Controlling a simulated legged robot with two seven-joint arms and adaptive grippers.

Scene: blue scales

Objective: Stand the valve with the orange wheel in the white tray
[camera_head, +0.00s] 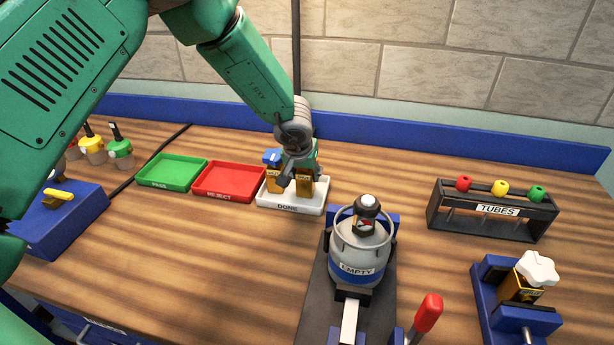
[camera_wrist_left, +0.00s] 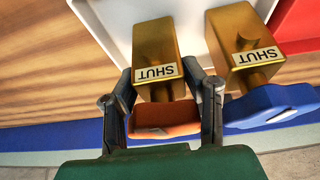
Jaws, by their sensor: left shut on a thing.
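The valve with the orange wheel (camera_wrist_left: 165,120) has a brass body (camera_wrist_left: 155,48) marked SHUT. In the head view its brass body (camera_head: 304,187) is upright at the white tray (camera_head: 290,209) marked DONE; its wheel is hidden behind my gripper. My left gripper (camera_head: 297,163) comes down from above and is shut on this valve, with a finger on each side of it in the left wrist view (camera_wrist_left: 167,95). I cannot tell whether the valve's base touches the tray floor. A valve with a blue wheel (camera_wrist_left: 270,105) stands close beside it in the tray. My right gripper is out of view.
A red tray (camera_head: 229,181) and a green tray (camera_head: 171,171) lie left of the white one. A grey tank (camera_head: 358,248) marked EMPTY stands in front. A tube rack (camera_head: 495,216) and a white-wheeled valve (camera_head: 528,276) in a blue holder are at right.

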